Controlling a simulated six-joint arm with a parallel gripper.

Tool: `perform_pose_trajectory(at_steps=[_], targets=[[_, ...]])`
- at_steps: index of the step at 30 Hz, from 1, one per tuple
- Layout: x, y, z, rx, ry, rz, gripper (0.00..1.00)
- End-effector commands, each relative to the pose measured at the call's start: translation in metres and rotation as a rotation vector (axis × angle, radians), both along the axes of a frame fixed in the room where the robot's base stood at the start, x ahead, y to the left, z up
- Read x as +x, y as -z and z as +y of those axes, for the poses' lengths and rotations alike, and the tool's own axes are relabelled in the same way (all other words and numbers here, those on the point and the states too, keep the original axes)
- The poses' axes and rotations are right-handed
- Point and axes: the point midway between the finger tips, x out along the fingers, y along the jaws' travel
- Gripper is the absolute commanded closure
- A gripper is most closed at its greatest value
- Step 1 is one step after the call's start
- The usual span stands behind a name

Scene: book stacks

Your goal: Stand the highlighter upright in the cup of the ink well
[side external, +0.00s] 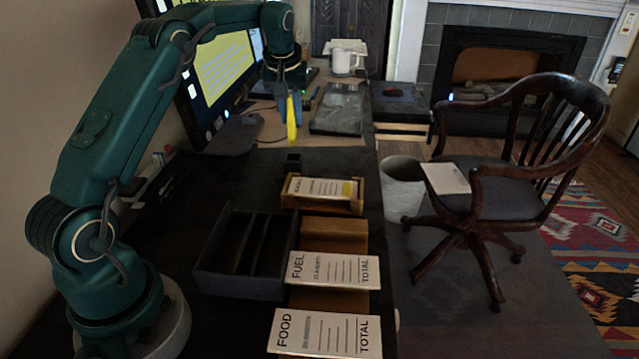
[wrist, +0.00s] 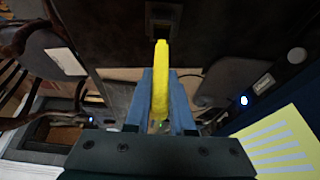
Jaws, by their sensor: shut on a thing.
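The yellow highlighter (side external: 291,122) is held between the blue fingers of my gripper (side external: 288,106). It hangs roughly upright in the air, its lower end sticking out below the fingertips. In the wrist view the highlighter (wrist: 160,60) runs out past the fingers of my gripper (wrist: 161,76). The ink well (side external: 294,161) is a small dark square cup on the black desk, below the highlighter's tip and apart from it. In the wrist view the ink well (wrist: 162,18) shows as a dark square beyond the tip. The inside of the cup is too dark to make out.
A wooden holder with a card (side external: 318,188) stands just in front of the ink well. FUEL (side external: 335,270) and FOOD (side external: 325,333) cards and a dark divided tray (side external: 240,275) lie nearer. A monitor (side external: 222,70) stands behind left. Desk left of the ink well is clear.

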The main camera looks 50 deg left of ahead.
Motion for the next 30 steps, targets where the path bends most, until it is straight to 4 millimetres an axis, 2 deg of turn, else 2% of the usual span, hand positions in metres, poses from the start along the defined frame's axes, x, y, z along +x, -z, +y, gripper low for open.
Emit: perform_pose_trajectory(at_steps=[21,30], targets=[[0.000,0.048,0.000,-0.001,0.000,0.000,1.00],[0.000,0.060,0.000,0.000,0.000,-0.001,1.00]])
